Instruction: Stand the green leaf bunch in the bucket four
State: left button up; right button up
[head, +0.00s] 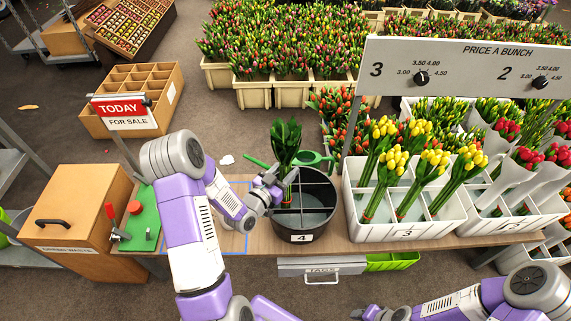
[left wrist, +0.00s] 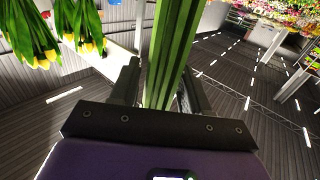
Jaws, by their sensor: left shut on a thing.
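The green leaf bunch (head: 286,143) is upright over the left part of bucket four (head: 302,238), a dark round bucket with a "4" label and dividers inside. My left gripper (head: 275,192) is shut on the bunch's stems at the bucket's left rim. In the left wrist view the green stems (left wrist: 170,60) run between the two fingers (left wrist: 158,88). The lower ends of the stems are hard to make out, so I cannot tell whether they touch the bucket's floor. My right arm shows at the lower right; its gripper (head: 372,313) is partly cut off by the bottom edge.
A white divided crate (head: 405,232) marked 3 with yellow tulip bunches stands right of the bucket. A green watering can (head: 312,158) is behind it. A price board (head: 465,66) rises at the right. A green board with a red-handled tool (head: 135,222) is at the left.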

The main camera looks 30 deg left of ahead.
pick_arm(q)
jog(key=shift+f, duration=3.35)
jog(key=o, duration=1.7)
jog(key=s, duration=0.2)
jog(key=s+p, duration=0.1)
jog(key=s, duration=0.4)
jog(key=shift+s+a, duration=0.25)
jog(key=shift+a, duration=0.15)
